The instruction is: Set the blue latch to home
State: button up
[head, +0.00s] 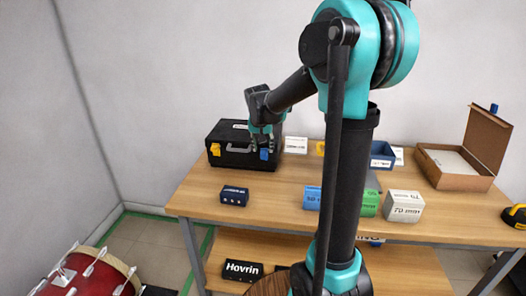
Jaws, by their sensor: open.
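A black toolbox (232,158) stands shut near the back left of the wooden table. On its front are a yellow latch (215,151) at the left and the blue latch (264,154) at the right, with a grey handle (237,149) between them. My gripper (263,143) points down right at the blue latch and overlaps its upper part in the picture. It is open. I cannot tell whether the fingers touch the latch. The latch's exact position is too small to read.
A dark blue box (234,196) lies in front of the toolbox. Blue, green and white boxes (403,206) stand mid-table, partly behind my arm. An open cardboard box (452,180) is at the right. A red drum (95,275) stands on the floor at the left.

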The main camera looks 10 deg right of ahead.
aim_at(264, 150)
jog(key=shift+x, duration=1.35)
grip_shut()
jog(key=shift+w+d+r+g+y, duration=0.15)
jog(key=shift+w+g, duration=0.15)
jog(key=shift+g, duration=0.15)
jog(key=shift+w+d+r+g+y, duration=0.15)
jog(key=shift+w+g, duration=0.1)
jog(key=shift+g, duration=0.2)
jog(key=shift+a, duration=0.1)
grip_release()
